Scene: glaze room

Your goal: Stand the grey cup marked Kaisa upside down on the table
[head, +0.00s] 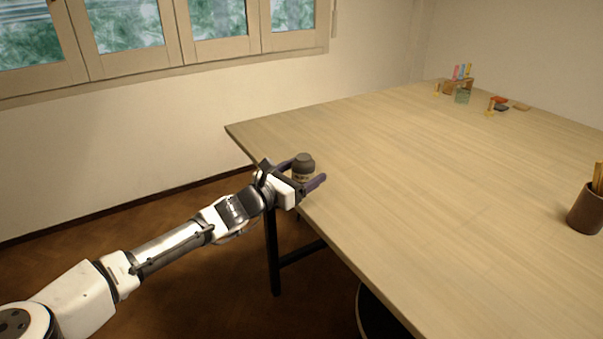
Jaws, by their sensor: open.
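A small dark grey cup (303,161) stands on the wooden table (430,160) near its left edge. A paler band with dark marks shows on its side, too small to read. It looks upright on its axis, with a dark, narrower end on top; I cannot tell for sure whether that is its base or its mouth. My gripper (308,172) is open, with one dark finger on each side of the cup. I cannot tell whether either finger touches it. The cup's lower part is partly hidden by the near finger.
A brown pot (586,210) with sticks stands at the right edge. At the far end are a small rack (458,87) with coloured items, a greenish block (462,97) and several small coloured pieces. The table's middle is clear. A dark round seat (372,318) is below the near edge.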

